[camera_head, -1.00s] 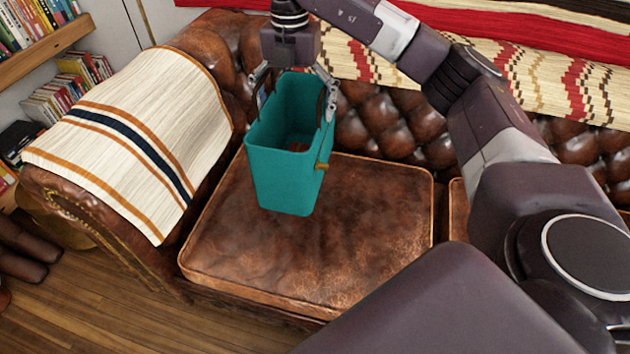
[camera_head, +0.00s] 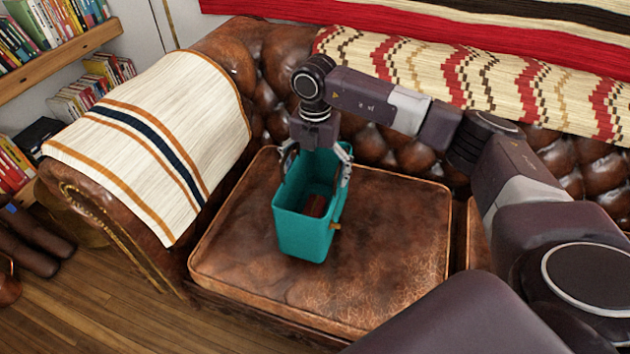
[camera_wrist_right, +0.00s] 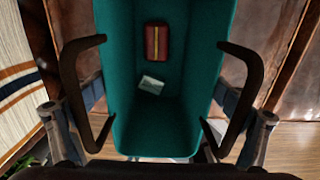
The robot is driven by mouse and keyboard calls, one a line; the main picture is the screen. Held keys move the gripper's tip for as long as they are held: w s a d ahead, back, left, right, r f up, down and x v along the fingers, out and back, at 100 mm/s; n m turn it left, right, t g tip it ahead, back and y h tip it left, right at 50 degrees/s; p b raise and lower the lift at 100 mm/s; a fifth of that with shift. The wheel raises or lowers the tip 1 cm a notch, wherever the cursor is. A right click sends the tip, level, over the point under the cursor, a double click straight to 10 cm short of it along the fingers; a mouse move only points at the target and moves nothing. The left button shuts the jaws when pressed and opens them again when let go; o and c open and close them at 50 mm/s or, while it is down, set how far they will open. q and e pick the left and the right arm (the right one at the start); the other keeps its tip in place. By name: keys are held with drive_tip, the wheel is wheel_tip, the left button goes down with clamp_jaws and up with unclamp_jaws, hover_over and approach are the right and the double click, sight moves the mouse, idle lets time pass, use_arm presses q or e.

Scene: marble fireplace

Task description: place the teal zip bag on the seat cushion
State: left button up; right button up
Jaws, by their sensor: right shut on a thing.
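The teal zip bag (camera_head: 302,238) is upright and open at the top, low over the left seat cushion (camera_head: 395,255). I cannot tell whether its base touches the leather. My right gripper (camera_head: 313,178) is above it, with fingers at opposite sides of the bag, shut on it. In the right wrist view I look down into the bag (camera_wrist_right: 200,100), with the dark fingers (camera_wrist_right: 160,95) on either side. Inside lie a red thing with a yellow stripe (camera_wrist_right: 157,42) and a small pale tag (camera_wrist_right: 151,85). My left gripper is not in view.
The tufted sofa back (camera_head: 375,157) rises behind the cushion. A striped cream blanket (camera_head: 110,122) covers the armrest at left. A patterned throw (camera_head: 420,65) covers the sofa back. Bookshelves (camera_head: 60,60) stand at far left. The cushion is bare around the bag.

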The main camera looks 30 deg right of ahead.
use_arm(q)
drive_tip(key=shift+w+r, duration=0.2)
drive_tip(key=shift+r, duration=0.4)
use_arm(e)
drive_tip(key=shift+f, duration=1.35)
drive_tip(key=o, duration=1.5)
drive_tip(key=shift+c, duration=0.2)
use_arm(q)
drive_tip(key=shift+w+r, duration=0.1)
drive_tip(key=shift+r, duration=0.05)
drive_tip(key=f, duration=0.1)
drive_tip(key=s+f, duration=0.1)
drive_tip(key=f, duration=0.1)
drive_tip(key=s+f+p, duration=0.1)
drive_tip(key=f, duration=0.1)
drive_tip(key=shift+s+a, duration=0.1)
use_arm(e)
wheel_tip(320, 180, up, 12)
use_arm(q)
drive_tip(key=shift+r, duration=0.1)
